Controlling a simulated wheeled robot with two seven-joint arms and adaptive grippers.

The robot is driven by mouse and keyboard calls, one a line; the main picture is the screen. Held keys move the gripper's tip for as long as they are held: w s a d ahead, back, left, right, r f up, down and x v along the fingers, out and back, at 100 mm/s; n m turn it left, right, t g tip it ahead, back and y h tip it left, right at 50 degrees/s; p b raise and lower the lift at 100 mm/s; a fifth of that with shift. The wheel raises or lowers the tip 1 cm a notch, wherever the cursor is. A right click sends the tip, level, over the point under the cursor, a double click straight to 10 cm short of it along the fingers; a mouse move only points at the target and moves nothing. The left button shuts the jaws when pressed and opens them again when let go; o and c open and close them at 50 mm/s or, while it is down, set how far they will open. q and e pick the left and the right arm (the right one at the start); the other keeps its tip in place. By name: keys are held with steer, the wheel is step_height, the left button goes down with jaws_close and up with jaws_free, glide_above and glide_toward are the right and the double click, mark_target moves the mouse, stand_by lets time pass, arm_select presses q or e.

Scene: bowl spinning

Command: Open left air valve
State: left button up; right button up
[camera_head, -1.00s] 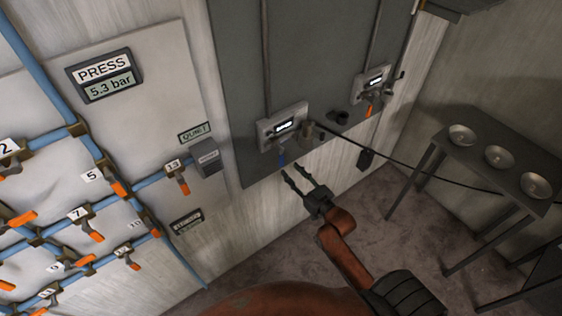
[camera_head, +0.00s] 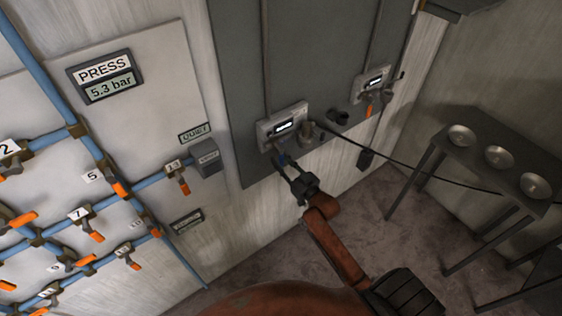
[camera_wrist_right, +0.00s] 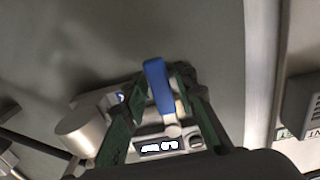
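The left valve unit (camera_head: 284,127) is a pale box with a lit display on the grey panel. Its blue handle (camera_head: 283,160) hangs below it, partly hidden by my right gripper (camera_head: 284,165). In the right wrist view the blue handle (camera_wrist_right: 158,86) stands between the two green-sided fingers of my right gripper (camera_wrist_right: 161,82). The fingers are open around it, with a narrow gap at least on the right side; contact on the left is unclear. The unit's display (camera_wrist_right: 160,145) shows below the handle. My left gripper is not in view.
A second valve unit (camera_head: 372,83) with an orange handle (camera_head: 368,110) is to the right. A black cable (camera_head: 400,164) runs across to the right. A dark stand with several metal bowls (camera_head: 499,157) is at right. Blue pipes with orange valves (camera_head: 97,177) cover the left wall.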

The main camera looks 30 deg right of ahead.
jaws_close()
stand_by(0.5)
